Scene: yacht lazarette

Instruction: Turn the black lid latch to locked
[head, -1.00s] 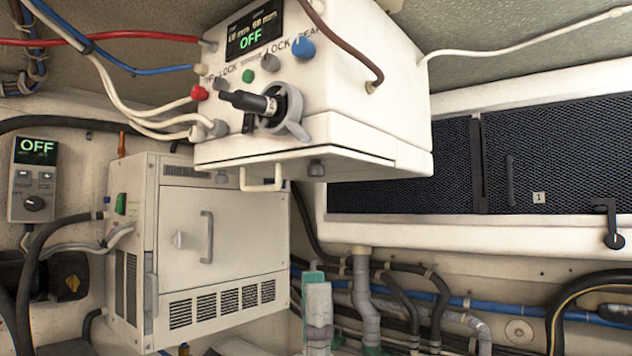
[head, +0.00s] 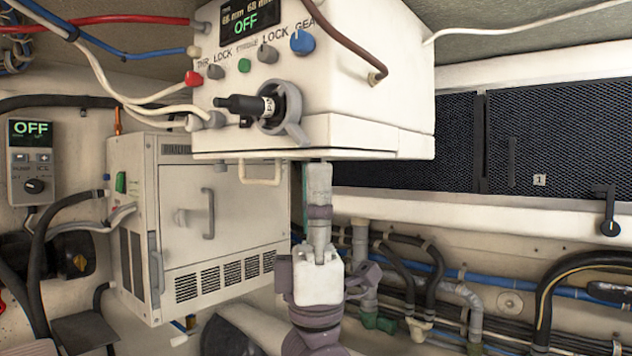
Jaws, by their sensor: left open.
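The black lid latch (head: 609,212) is at the far right, on the white frame below the dark mesh panel. Its narrow arm runs up and down, with a rounded end at the bottom. No lock marking is readable on it. My left gripper (head: 317,176) points upward in the middle, its fingers seen nearly edge-on and overlapping. It is open, with nothing seen between the fingers. Its tips reach the lower edge of the white control box in the picture. It is well left of the latch and apart from it. My right gripper is not in view.
The white control box (head: 370,100) overhangs my gripper, with a black lever (head: 240,105) on its front. A white cabinet (head: 185,240) stands at left. Hoses and pipes (head: 430,275) run below the mesh panels (head: 560,140). The space before the panels looks clear.

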